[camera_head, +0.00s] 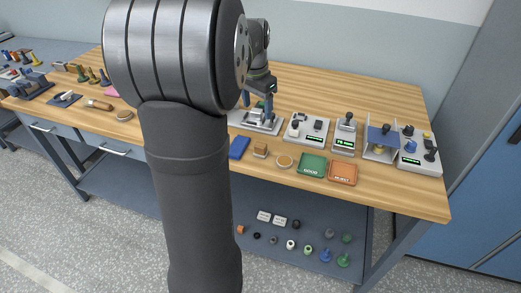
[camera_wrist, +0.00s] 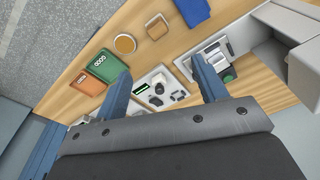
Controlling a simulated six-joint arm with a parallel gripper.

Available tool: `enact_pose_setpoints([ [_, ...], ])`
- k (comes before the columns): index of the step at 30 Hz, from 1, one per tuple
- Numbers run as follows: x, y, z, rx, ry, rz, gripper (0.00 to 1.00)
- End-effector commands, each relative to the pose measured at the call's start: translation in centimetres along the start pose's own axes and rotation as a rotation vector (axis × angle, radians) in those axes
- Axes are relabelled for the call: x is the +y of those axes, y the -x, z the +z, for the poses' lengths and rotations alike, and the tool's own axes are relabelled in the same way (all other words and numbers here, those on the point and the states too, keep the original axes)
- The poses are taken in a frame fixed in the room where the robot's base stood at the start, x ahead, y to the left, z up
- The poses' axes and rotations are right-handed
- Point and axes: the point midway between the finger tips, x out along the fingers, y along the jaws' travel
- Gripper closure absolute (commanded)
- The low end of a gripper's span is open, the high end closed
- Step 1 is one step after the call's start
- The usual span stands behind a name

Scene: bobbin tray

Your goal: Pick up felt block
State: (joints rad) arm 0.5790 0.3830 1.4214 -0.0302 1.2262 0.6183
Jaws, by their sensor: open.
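My gripper (camera_head: 257,104) is open and empty, pointing down above the bench. Its two blue fingers (camera_wrist: 162,78) stand wide apart in the wrist view. A small tan block (camera_head: 260,152) lies near the bench's front edge, in front of my gripper; it also shows at the top of the wrist view (camera_wrist: 157,27). I take it for the felt block, though its material cannot be told. It lies apart from my fingers. A flat blue piece (camera_head: 238,147) lies left of it in the head view, and it shows in the wrist view (camera_wrist: 193,11).
A round tan dish (camera_head: 284,161), a green tray (camera_head: 311,166) and an orange tray (camera_head: 343,173) line the front edge, right of the block. A metal fixture (camera_head: 250,121) stands below my gripper. Several grey instruments (camera_head: 344,136) stand further right.

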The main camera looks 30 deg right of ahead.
Motion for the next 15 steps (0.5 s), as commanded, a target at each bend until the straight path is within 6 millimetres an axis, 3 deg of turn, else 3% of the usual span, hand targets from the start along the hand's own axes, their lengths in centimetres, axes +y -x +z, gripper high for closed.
enact_pose_setpoints([
  [6,0.1,-0.1,0.5,0.028,0.297,-0.008,0.35],
  [11,0.1,-0.5,0.7,0.033,0.372,-0.008,0.35],
  [15,0.1,-2.6,0.6,0.031,0.377,-0.006,0.35],
])
